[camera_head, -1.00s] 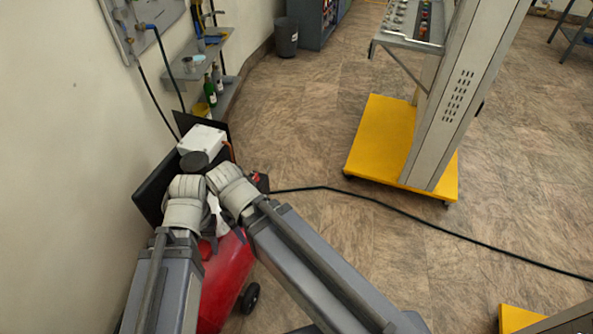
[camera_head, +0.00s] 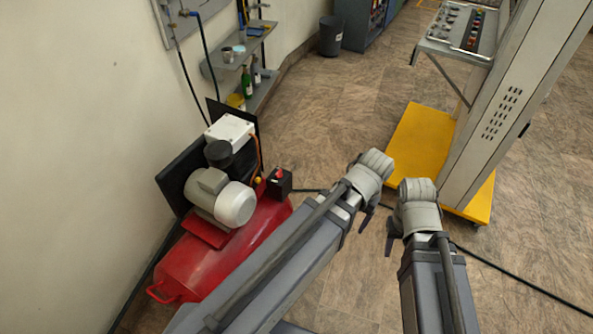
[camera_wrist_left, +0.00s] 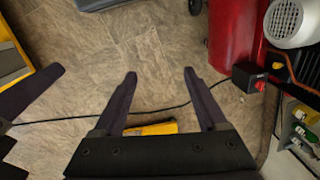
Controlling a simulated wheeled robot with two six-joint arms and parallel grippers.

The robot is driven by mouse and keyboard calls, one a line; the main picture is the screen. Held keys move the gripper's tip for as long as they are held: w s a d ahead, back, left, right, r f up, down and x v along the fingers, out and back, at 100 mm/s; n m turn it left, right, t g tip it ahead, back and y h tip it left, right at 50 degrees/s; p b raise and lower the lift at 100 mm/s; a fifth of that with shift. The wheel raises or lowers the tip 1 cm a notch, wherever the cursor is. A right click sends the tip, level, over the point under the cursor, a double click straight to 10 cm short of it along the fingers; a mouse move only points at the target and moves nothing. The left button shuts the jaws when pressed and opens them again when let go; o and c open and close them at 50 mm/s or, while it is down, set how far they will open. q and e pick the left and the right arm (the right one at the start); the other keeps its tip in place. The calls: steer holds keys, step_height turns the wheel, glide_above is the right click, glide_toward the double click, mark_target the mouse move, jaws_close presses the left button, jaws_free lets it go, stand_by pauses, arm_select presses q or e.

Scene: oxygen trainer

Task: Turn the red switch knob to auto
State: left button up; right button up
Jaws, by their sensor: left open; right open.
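The red switch knob (camera_head: 280,174) sits on a small black box (camera_head: 280,186) at the end of the red compressor tank (camera_head: 200,262). The knob (camera_wrist_left: 261,86) and its box (camera_wrist_left: 245,76) also show at the right of the left wrist view. My left gripper (camera_wrist_left: 158,77) is open and empty, apart from the knob, with floor and a cable beyond its fingers. In the head view its dark fingers show only in part, right of the compressor. My right gripper (camera_head: 390,238) is farther right, open and mostly hidden by its wrist. The knob's exact setting is too small to read.
The compressor carries a light grey motor (camera_head: 222,199) and stands near the wall. A black cable (camera_head: 525,296) crosses the floor. A yellow-based panel stand (camera_head: 420,140) stands at right. Shelves with bottles (camera_head: 247,82) line the wall.

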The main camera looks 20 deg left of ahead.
arm_select(q)
steer(key=shift+o, duration=0.2)
steer(key=w+a+f+n+b, duration=0.2)
steer(key=w+a+f+n, duration=0.1)
steer(key=w+a, duration=0.1)
steer(key=w+a+f+n+b, duration=0.2)
steer(key=w+a, duration=0.1)
steer(key=w, duration=0.4)
steer(key=shift+w+a+f+n+h, duration=0.2)
steer(key=shift+a+f+n+h, duration=0.1)
steer(key=shift+a+f+n, duration=0.1)
steer(key=n+b, duration=0.8)
steer(key=n, duration=0.5)
glide_above(279, 171)
steer(key=shift+h, duration=0.3)
step_height(279, 171, down, 8)
steer(key=shift+a+r, duration=0.1)
steer(key=shift+r, duration=0.05)
step_height(279, 171, down, 8)
steer(key=b, duration=0.7)
steer(key=shift+s+r+b, duration=0.1)
steer(key=shift+b, duration=0.25)
arm_select(e)
step_height(279, 171, down, 21)
arm_select(q)
jaws_close()
